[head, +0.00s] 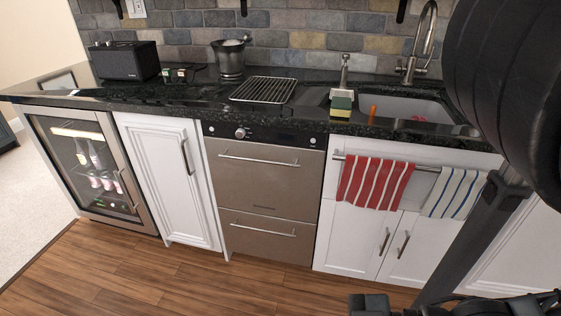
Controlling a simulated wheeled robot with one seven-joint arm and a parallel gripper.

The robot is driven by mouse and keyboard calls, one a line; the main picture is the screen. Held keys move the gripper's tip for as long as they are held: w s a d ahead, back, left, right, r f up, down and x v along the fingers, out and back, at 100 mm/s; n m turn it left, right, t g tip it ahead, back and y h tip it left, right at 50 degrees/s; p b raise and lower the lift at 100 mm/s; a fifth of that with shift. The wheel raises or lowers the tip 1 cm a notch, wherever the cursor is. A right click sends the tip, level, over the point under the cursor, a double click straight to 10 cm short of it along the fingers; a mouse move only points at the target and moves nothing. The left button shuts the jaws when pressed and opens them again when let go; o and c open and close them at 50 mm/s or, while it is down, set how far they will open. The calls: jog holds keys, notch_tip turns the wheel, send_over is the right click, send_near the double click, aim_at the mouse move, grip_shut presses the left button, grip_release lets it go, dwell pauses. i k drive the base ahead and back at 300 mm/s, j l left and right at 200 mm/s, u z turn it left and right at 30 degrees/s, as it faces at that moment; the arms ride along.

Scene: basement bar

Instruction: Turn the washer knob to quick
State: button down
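The washer (268,185) is a stainless steel two-drawer front built in under the counter, near the middle of the head view. Its black control strip (285,139) runs along the top. A round silver knob (240,133) sits towards the left of this strip. A smaller round button (312,141) is at the strip's right end. The knob's markings are too small to read, so its setting cannot be told. Both drawers look shut. A large black part of my arm fills the upper right. My gripper's fingers cannot be seen, and nothing touches the knob.
A glass-door drinks fridge (92,165) and a white cabinet (172,180) stand to the left. A red striped towel (374,183) and a blue striped towel (453,192) hang right of the washer. The dark counter (190,97) overhangs slightly. The wooden floor (190,280) in front is clear.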

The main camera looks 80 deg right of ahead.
aim_at(240, 132)
jog(key=z, duration=1.45)
